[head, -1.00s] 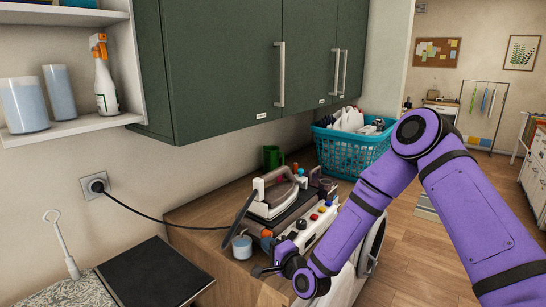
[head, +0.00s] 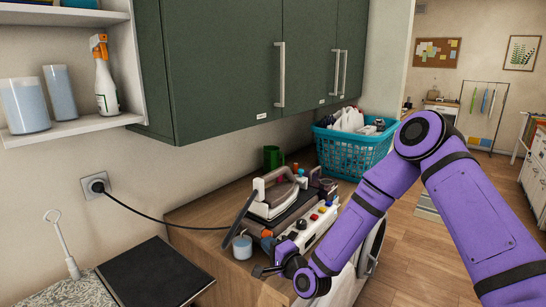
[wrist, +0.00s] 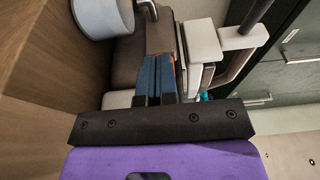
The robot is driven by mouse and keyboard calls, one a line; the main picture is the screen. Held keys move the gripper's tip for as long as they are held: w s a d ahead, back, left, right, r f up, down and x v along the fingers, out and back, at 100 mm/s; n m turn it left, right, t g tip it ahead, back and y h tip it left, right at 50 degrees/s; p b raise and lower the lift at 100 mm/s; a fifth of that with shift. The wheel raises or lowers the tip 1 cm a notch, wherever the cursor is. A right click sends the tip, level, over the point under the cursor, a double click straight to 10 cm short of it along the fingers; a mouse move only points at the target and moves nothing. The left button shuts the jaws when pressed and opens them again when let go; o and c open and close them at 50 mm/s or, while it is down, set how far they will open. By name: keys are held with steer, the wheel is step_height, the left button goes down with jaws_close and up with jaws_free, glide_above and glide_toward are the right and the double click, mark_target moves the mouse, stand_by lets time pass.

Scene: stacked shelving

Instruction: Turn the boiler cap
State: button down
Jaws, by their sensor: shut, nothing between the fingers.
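The steam iron station (head: 296,228) stands on the wooden counter, with the iron (head: 275,197) resting on top. Its front panel has several coloured buttons. I cannot tell for certain which part is the boiler cap. My gripper (head: 260,271) is shut and empty, low at the counter's near edge, in front of that end. In the wrist view my gripper (wrist: 157,82) points toward the station's side, with blue and orange just beyond or at the fingers; contact cannot be told.
A small white and blue-grey container (head: 242,247) stands left of the station and also shows close by in the wrist view (wrist: 96,14). A black cord (head: 150,217) runs to the wall socket. Green cabinets (head: 230,70) hang above.

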steer(key=shift+w+a, duration=0.1)
steer(key=shift+w, duration=0.15)
stand_by(0.3)
steer(key=shift+s+a, duration=0.2)
steer(key=shift+s, duration=0.05)
steer(key=shift+f, duration=0.1)
steer(key=shift+s+d+f, duration=0.15)
steer(key=shift+s+d, duration=0.2)
steer(key=shift+d, duration=0.05)
steer(key=shift+s+d, duration=0.75)
steer(key=shift+d, duration=0.25)
steer(key=shift+s+d, duration=0.7)
steer(key=shift+d, duration=0.25)
steer(key=shift+s, duration=0.1)
